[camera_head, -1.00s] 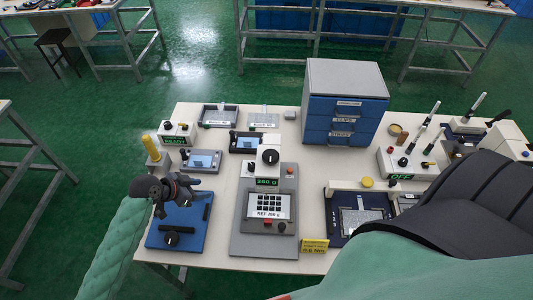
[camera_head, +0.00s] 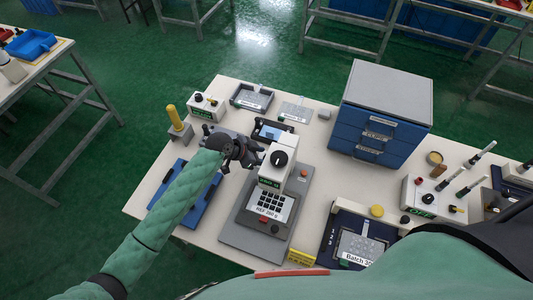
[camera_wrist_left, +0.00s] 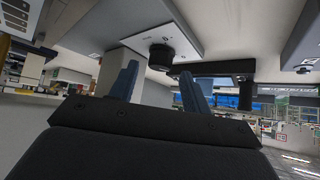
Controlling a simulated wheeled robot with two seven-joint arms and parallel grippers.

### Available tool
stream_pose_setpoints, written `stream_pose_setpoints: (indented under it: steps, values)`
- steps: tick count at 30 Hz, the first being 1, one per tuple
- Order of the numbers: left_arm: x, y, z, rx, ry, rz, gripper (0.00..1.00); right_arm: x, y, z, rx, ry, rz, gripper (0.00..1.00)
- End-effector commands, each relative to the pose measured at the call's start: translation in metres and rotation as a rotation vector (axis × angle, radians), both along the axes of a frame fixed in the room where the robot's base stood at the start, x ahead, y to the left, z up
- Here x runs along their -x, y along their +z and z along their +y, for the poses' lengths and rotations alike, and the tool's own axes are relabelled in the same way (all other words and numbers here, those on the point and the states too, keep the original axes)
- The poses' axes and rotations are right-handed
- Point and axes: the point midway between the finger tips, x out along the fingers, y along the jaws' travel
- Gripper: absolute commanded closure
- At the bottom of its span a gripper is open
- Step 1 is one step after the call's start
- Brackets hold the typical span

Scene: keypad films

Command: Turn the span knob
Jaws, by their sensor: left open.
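A grey device (camera_head: 236,234) stands on the bench with a keypad (camera_head: 270,204) and a raised head with a small green display (camera_head: 269,183). A black round knob (camera_head: 278,158) sits on the head; I cannot read a label on it, so I cannot confirm it is the span knob. My left gripper (camera_head: 256,158) is open and empty, just left of this knob and apart from it. In the left wrist view my two blue-grey fingers (camera_wrist_left: 158,82) stand apart, with a black knob (camera_wrist_left: 161,55) on a pale panel beyond the gap. My right gripper is out of view.
A blue plate (camera_head: 205,207) lies under my left forearm. A yellow-topped post (camera_head: 173,117) stands at the left edge. A blue drawer cabinet (camera_head: 370,135) stands at the back right. A control box (camera_head: 428,200) and a dark fixture (camera_head: 345,222) stand at right.

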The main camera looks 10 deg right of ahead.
Motion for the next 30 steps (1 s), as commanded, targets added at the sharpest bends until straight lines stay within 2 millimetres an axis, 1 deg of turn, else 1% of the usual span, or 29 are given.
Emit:
stream_pose_setpoints:
  steps: [1, 6, 16, 17, 21, 23, 24, 30]
  values:
    - [-0.001, -0.002, -0.004, 0.0, 0.001, 0.003, 0.52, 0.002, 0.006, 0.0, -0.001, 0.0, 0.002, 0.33]
    - [-0.002, -0.013, -0.014, -0.001, 0.001, 0.002, 0.52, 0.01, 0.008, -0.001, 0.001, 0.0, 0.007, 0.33]
    - [-0.003, -0.018, -0.016, -0.001, 0.001, 0.001, 0.52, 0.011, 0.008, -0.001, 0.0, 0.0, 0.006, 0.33]
    - [-0.003, -0.018, -0.016, -0.001, 0.001, 0.001, 0.54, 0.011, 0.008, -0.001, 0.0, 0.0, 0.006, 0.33]
    - [-0.003, -0.018, -0.016, -0.001, 0.001, 0.001, 0.82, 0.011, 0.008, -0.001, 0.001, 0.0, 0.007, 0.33]
    - [-0.003, -0.017, -0.016, -0.001, 0.001, 0.001, 0.93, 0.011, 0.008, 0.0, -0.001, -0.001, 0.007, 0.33]
    - [-0.003, -0.017, -0.016, -0.001, 0.001, 0.001, 0.97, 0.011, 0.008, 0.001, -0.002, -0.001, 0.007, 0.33]
    - [-0.003, -0.018, -0.016, -0.001, -0.007, 0.0, 0.97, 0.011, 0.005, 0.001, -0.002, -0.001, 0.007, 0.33]
